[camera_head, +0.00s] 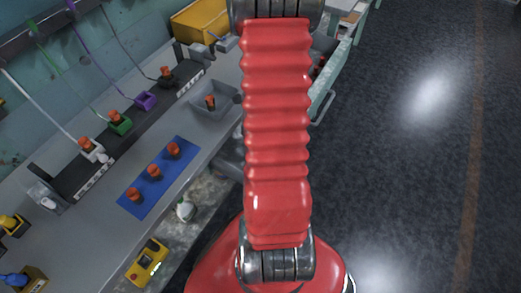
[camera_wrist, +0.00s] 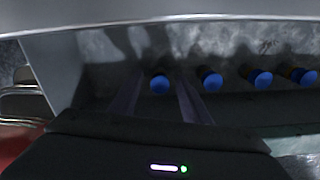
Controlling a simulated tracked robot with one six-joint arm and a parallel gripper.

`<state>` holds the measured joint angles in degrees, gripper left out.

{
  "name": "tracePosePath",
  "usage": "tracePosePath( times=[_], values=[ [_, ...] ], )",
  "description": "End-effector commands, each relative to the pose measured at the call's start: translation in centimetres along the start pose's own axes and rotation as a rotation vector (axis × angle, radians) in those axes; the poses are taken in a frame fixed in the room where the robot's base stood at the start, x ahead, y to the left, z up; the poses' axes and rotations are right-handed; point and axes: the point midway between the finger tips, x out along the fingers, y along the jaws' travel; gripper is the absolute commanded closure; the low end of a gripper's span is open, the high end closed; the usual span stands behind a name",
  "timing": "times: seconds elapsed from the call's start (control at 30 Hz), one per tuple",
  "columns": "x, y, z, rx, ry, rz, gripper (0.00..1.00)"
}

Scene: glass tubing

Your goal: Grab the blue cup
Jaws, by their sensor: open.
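Several round blue cups stand in a row inside a grey recess in the wrist view. One blue cup (camera_wrist: 160,84) is at the middle, and others (camera_wrist: 211,80) stand to its right. My gripper (camera_wrist: 157,98) is open, its two dark fingers reaching toward the row. In the picture, the middle cup lies between the fingers, and neither finger visibly touches it. I cannot tell the remaining depth between the fingers and the cup. In the head view my red arm fills the centre, and neither my gripper nor this row can be made out.
A pale ledge (camera_wrist: 200,20) runs across the recess. In the head view, a bench (camera_head: 80,232) at left holds a blue mat (camera_head: 128,203) with three orange pieces, a grey tray (camera_head: 228,104) and a yellow bin (camera_head: 200,22). Dark floor at right is clear.

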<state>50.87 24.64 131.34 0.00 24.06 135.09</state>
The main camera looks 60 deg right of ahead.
Motion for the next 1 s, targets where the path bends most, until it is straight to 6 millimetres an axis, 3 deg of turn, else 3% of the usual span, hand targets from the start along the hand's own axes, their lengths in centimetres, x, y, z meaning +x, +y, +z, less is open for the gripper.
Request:
tracePosePath(
  times=[0.17,0.7,1.0],
  values=[
    [0.95,-0.01,-0.01,0.0,0.0,0.0,0.57],
    [0.95,-0.04,-0.02,0.0,-0.001,-0.001,0.57],
    [0.95,-0.05,-0.03,0.001,-0.001,-0.001,0.79]
  ],
)
